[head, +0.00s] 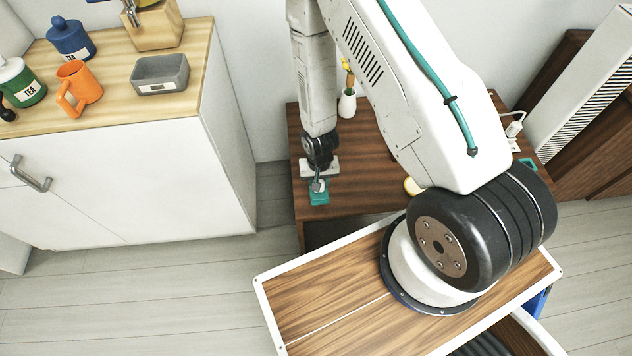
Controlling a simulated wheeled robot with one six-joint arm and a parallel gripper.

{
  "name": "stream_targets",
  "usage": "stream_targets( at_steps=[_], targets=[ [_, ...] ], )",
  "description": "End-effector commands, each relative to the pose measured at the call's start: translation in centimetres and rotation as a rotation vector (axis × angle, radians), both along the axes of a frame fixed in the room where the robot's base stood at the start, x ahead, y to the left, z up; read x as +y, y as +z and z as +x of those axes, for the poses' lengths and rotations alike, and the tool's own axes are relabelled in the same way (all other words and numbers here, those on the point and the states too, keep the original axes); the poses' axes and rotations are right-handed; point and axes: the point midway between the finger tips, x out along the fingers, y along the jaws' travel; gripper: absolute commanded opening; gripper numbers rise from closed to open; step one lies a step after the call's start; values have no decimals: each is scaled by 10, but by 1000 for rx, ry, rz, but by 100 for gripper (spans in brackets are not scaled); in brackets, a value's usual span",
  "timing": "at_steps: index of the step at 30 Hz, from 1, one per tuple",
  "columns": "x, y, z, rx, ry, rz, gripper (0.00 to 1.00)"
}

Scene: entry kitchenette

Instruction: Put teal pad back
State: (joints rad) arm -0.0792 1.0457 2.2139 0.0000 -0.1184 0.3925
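A small teal pad (319,198) shows at the left front part of the dark wooden low table (358,205). My gripper (319,185) points down directly over the pad, with its fingertips overlapping the pad in the picture. The fingers are small and seen from above, so I cannot tell whether they are open or shut on the pad, or whether the pad touches the table. A second teal patch (528,163) lies at the table's right side, partly hidden by my arm.
A white vase with flowers (347,103) stands at the table's back. A white slatted unit (585,95) and a white plug (514,128) are at right. The left counter (120,108) holds an orange mug (84,83), a grey bin (160,74) and tea jars (71,38).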

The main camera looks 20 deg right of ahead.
Motion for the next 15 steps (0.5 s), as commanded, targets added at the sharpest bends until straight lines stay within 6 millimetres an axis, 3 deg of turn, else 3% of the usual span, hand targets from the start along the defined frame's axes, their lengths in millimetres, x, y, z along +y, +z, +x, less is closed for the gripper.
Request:
stream_targets(
  at_steps=[8, 12, 15],
  targets=[
    [0, -2, 26, -2, -1, 0, 9],
    [0, -28, 21, 4, 0, -1, 9],
    [0, -34, 22, 1, 0, 0, 9]
  ],
)
